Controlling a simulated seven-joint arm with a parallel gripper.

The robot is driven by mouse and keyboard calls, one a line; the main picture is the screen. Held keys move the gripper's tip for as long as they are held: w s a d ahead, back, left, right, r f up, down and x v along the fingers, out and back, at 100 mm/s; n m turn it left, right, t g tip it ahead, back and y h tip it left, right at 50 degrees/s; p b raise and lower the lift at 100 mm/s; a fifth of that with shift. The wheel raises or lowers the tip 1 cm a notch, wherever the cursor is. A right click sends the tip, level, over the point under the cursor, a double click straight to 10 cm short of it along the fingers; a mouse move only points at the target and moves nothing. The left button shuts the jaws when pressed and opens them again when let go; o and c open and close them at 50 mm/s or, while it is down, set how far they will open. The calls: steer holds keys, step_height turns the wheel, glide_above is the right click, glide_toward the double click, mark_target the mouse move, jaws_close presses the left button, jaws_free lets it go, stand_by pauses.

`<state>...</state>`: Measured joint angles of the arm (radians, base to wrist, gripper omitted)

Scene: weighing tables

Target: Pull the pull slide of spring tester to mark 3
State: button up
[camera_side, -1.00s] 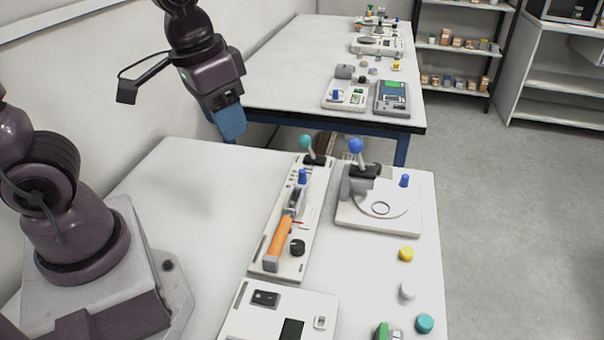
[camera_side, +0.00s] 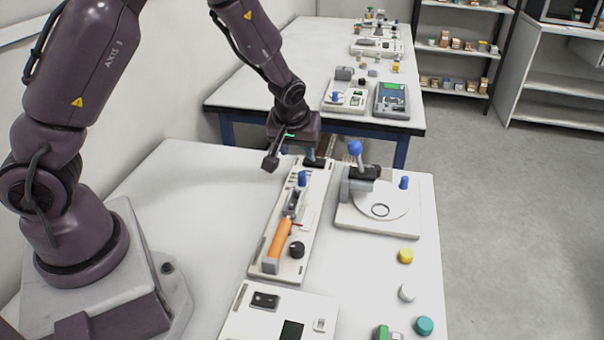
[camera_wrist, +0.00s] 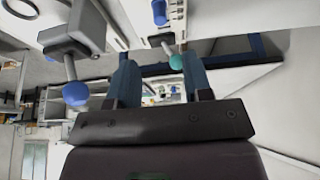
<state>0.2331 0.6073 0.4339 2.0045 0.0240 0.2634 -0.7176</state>
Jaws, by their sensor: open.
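The spring tester (camera_side: 262,250) is a long narrow white board on the near table, with an orange bar (camera_side: 280,238), a black knob (camera_side: 297,249) and an upright blue peg (camera_side: 303,178). I cannot tell which part is the pull slide or read its marks. My gripper (camera_side: 309,152) is over the tester's far end, beyond the blue peg, and hides the teal ball lever there. In the wrist view the open fingers of my gripper (camera_wrist: 160,78) point toward the teal ball (camera_wrist: 176,62), which appears between them, nearer the right finger. Contact cannot be told.
A white device with a blue ball lever (camera_side: 355,148) and round plate (camera_side: 388,198) stands close to the right. Another white panel (camera_side: 260,323) lies in front. Yellow, white and teal pieces line the right edge. The table's left part is clear.

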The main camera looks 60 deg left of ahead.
mark_target(302, 173)
steer(key=x, duration=1.1)
steer(key=shift+f, duration=0.15)
steer(key=shift+c, duration=0.3)
